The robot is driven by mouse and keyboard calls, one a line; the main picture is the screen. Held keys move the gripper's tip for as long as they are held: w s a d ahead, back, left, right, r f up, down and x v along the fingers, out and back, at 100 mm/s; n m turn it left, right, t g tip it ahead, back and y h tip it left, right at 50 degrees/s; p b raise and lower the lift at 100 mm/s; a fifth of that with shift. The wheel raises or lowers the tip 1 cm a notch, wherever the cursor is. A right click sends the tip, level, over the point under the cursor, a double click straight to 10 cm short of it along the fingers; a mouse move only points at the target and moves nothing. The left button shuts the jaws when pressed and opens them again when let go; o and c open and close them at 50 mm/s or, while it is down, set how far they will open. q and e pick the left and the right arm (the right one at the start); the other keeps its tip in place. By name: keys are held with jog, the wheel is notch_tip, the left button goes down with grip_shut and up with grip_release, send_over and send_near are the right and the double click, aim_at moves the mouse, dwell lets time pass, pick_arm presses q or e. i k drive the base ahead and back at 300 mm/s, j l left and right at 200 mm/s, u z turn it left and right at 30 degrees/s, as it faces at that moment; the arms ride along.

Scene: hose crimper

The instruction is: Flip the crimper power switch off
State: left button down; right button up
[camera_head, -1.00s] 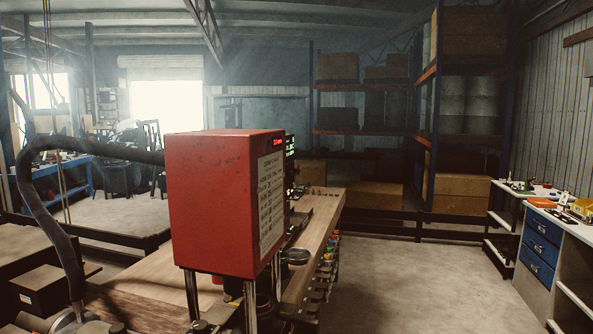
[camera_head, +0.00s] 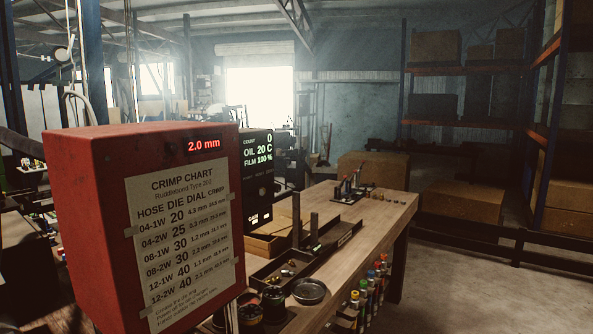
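The red crimper housing (camera_head: 85,215) stands large at the left, close to me. A taped paper crimp chart (camera_head: 185,240) covers much of its facing side, with a lit red display (camera_head: 204,145) reading 2.0 mm above it. Behind it stands a black control box (camera_head: 258,180) whose green screen reads COUNT 0, OIL 20 C and FILM 100 %. Small lit marks (camera_head: 260,217) show low on that box; I cannot tell whether one is the power switch. Neither of my grippers is in view.
A wooden workbench (camera_head: 385,213) runs away behind the crimper, holding a dark tray (camera_head: 335,240), a round black dish (camera_head: 309,291) and small fittings. Several coloured bottles (camera_head: 367,295) hang along its right side. The concrete floor (camera_head: 450,285) at the right is open, with shelving behind.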

aim_at(261, 191)
jog(key=i+l+u, duration=0.1)
jog(key=l, duration=0.25)
jog(key=i+l, duration=0.25)
jog(key=i+l+u, duration=0.15)
jog(key=l, duration=0.25)
jog(key=i+l+u, duration=0.1)
jog(key=l, duration=0.3)
jog(key=i, duration=0.1)
